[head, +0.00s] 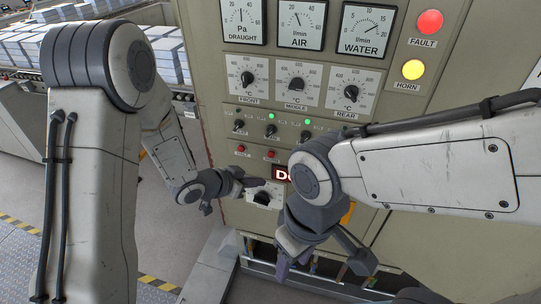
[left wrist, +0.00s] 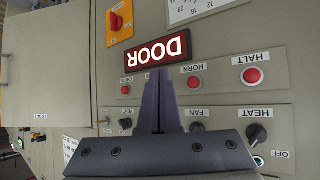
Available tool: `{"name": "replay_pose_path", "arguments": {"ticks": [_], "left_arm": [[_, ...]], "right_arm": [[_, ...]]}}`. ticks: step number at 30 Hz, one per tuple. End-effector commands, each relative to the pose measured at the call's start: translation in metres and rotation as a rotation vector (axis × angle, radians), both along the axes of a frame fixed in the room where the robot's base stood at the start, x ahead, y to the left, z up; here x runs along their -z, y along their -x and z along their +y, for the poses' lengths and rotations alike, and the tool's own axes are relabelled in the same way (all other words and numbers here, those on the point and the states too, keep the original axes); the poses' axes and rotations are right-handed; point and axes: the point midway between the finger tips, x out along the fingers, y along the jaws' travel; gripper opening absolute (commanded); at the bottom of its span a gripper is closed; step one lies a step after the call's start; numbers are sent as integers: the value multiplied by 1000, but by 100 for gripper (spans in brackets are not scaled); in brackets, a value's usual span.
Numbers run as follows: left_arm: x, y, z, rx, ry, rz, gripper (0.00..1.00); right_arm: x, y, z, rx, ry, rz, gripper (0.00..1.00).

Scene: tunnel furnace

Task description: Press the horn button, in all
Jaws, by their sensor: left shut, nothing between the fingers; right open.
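The horn button (left wrist: 194,82) is a small round red button with an upside-down HORN label in the left wrist view. In the head view it is a small red dot (head: 271,153) below the row of switches. My left gripper (head: 258,182) is shut and empty, in front of the panel and below the button in the head view. In the left wrist view its fingertips (left wrist: 158,74) show just left of the horn button, not covering it; I cannot tell the gap to the panel. My right gripper (head: 325,264) is open and empty, low in front of the panel.
A red HALT button (left wrist: 252,76) and another red button (left wrist: 125,89) flank the horn button. The lit DOOR sign (left wrist: 158,47) and an orange rotary switch (left wrist: 120,22) are close by. A yellow HORN lamp (head: 413,70) and red FAULT lamp (head: 429,22) are higher up.

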Motion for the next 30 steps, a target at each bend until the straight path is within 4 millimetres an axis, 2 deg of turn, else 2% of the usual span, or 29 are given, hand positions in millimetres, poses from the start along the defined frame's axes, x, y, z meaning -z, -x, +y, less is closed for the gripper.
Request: {"name": "replay_pose_path", "arguments": {"ticks": [9, 15, 21, 30], "left_arm": [[-2, -42, -14, 2, -1, -3, 0], [-2, -63, -22, 3, 0, 0, 0], [-1, -73, -24, 1, -1, 0, 0], [0, -75, -25, 1, -1, -1, 0]], "right_arm": [[-12, 0, 0, 1, 0, 0, 50], [-20, 0, 0, 2, 0, 0, 50], [-23, 0, 0, 2, 0, 0, 50], [-22, 0, 0, 2, 0, 0, 50]]}}
